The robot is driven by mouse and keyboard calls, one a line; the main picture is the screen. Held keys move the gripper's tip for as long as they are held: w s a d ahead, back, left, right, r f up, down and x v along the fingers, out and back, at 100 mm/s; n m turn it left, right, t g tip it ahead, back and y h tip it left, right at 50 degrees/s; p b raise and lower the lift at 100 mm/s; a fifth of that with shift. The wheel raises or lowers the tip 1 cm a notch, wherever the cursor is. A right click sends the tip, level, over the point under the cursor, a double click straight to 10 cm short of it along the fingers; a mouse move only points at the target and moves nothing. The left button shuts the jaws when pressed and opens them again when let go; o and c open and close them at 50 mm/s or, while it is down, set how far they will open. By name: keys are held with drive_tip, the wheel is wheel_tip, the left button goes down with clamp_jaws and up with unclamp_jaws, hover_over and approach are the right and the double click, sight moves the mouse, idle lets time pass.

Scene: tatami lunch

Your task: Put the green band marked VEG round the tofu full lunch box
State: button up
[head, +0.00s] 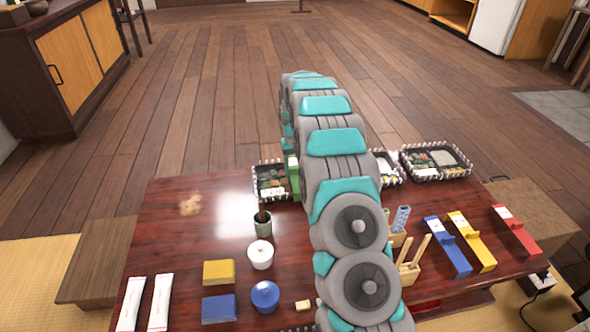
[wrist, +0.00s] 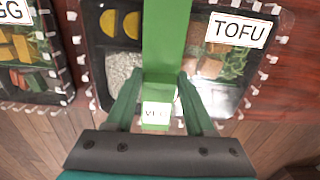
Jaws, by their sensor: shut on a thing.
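The tofu full lunch box (head: 270,181) is a dark, patterned-rim box at the table's far edge. My gripper (wrist: 160,92) is shut on the band, over the box. The band also shows at the box's right part in the head view (head: 293,178). I cannot tell whether the band rests on the box or passes under it.
An egg-labelled box (wrist: 30,58) stands beside it; another lunch box (head: 436,161) is farther right. Blue (head: 447,246), yellow (head: 471,241) and red (head: 515,232) pieces lie at right.

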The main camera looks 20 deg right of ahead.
drive_tip(key=o, duration=1.1)
drive_tip(key=shift+r, duration=0.15)
drive_tip(key=shift+r+p, duration=0.8)
drive_tip(key=shift+r, duration=3.05)
